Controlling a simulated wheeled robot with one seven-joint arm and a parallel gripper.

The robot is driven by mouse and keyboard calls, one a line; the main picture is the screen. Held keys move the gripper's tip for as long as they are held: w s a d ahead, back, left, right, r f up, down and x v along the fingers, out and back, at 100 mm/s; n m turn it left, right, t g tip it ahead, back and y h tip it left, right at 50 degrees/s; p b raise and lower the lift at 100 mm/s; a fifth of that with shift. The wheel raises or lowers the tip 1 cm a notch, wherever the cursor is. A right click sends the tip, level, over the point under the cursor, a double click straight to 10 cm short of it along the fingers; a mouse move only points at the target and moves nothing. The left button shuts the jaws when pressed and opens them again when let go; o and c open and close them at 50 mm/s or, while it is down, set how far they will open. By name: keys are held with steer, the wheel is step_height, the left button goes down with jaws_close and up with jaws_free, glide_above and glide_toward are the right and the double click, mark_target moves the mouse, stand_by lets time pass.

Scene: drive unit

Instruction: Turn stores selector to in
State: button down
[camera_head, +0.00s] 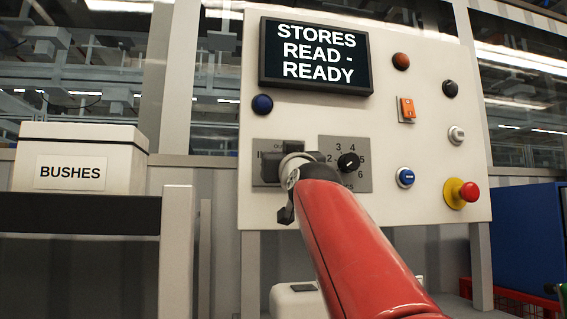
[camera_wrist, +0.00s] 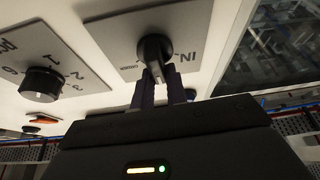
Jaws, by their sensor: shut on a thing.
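The stores selector is a dark knob (camera_wrist: 154,48) on a grey plate (camera_wrist: 117,40) in the wrist view. "IN" is printed to the right of the knob there; the plate appears upside down. The fingers of my gripper (camera_wrist: 158,90) are shut on the knob's grip. The grip runs roughly up and down in that view; I cannot tell which mark it points at. In the head view my gripper (camera_head: 284,168) covers the selector, and only part of its plate (camera_head: 261,147) shows. The display (camera_head: 316,56) reads "STORES READ - READY".
A numbered rotary knob (camera_head: 348,162) sits close to the right of my gripper. A blue button (camera_head: 262,104) is above it. A red emergency button (camera_head: 468,191) and other controls are at the panel's right. A "BUSHES" box (camera_head: 110,145) stands on a shelf at the left.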

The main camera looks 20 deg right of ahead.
steer(key=shift+w+a+f+n+g+y+b, duration=0.15)
steer(key=shift+n+g+y+b, duration=0.2)
steer(key=shift+n+y, duration=1.5)
steer(key=shift+a+f+n+g+y+b, duration=0.1)
steer(key=shift+n+g+y+b, duration=0.25)
steer(key=shift+n, duration=2.85)
steer(key=shift+w+a+f+n+g+y+b, duration=0.15)
steer(key=shift+n+g+y+b, duration=0.2)
steer(key=shift+n+y, duration=1.55)
steer(key=shift+s+n+h, duration=0.1)
steer(key=shift+n+h, duration=0.6)
steer(key=shift+n, duration=0.05)
steer(key=c, duration=1.4)
jaws_free()
